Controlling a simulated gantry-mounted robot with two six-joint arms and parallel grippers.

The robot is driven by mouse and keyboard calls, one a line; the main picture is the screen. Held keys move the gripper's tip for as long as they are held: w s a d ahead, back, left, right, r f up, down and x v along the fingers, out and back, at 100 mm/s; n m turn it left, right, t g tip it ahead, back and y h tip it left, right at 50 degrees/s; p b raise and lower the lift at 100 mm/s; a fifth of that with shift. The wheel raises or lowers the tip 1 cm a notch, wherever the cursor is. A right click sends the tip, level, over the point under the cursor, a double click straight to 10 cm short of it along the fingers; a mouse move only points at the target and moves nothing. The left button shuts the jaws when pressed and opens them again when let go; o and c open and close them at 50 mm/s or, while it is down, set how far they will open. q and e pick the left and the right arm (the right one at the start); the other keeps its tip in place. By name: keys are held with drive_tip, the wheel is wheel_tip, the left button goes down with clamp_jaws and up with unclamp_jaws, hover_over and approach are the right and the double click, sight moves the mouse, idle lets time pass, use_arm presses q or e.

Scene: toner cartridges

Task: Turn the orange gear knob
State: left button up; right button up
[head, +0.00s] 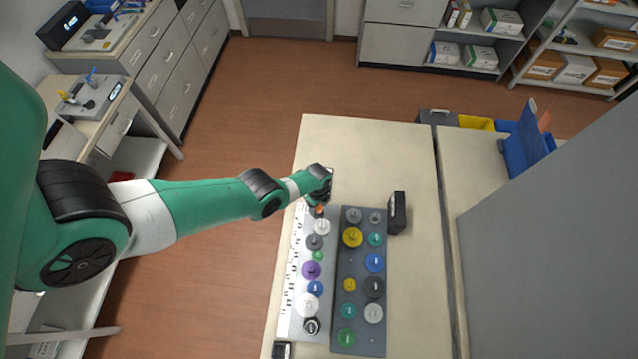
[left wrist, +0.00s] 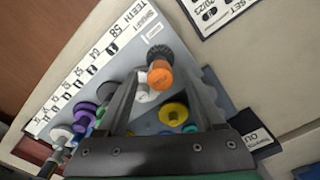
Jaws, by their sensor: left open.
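The orange gear knob (left wrist: 160,76) shows in the left wrist view, just past and between the fingertips, on a dark toothed gear. In the head view only a bit of the orange knob (head: 320,210) shows below my left gripper, at the top end of the row of gears on the white chart board (head: 287,318). My left gripper (head: 322,198) is open, its two fingers apart on either side of the knob's near side in the left wrist view (left wrist: 167,88). I cannot tell whether a finger touches it. My right gripper is not in view.
A grey board (head: 343,260) with several coloured gears lies right of the chart board. A small black box (head: 397,213) stands beside it. A printed card (left wrist: 215,12) lies beyond the knob. The table (head: 370,140) is mostly clear toward the back.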

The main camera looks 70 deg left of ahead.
use_arm(q)
clamp_jaws()
idle(0.5)
drive_tip(key=n, duration=1.2)
drive_tip(key=shift+n, duration=0.3)
drive_tip(key=n, duration=1.3)
